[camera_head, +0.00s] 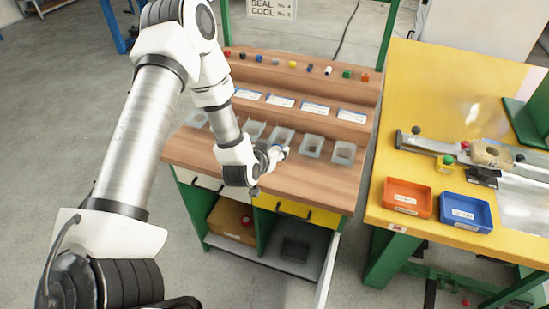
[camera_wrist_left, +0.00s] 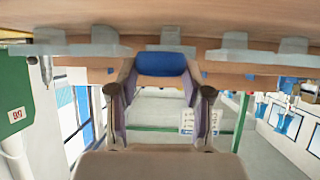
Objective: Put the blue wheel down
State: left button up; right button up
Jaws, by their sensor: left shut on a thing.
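My left gripper (camera_head: 277,152) is low over the front of the wooden bench, close to the middle grey bins. In the left wrist view its two fingers (camera_wrist_left: 160,82) are shut on the blue wheel (camera_wrist_left: 161,64), which sits between the fingertips. The wheel shows there as a rounded blue block, with a grey bin edge just above it in the picture. In the head view I cannot make the wheel out at the gripper. Whether it touches the bench or a bin is not clear. My right gripper is not in view.
A row of grey bins (camera_head: 343,153) stands along the wooden bench (camera_head: 310,183). Several small coloured parts line the upper shelf (camera_head: 300,59). On the right, a yellow table (camera_head: 410,165) carries an orange bin (camera_head: 407,198), a blue bin (camera_head: 466,212) and a fixture (camera_head: 430,146).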

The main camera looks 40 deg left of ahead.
pick_arm(q)
notch_tip(320, 180, down, 4)
jog(key=shift+r, duration=0.25)
jog(key=shift+f, duration=0.1)
jog(key=o, duration=1.1)
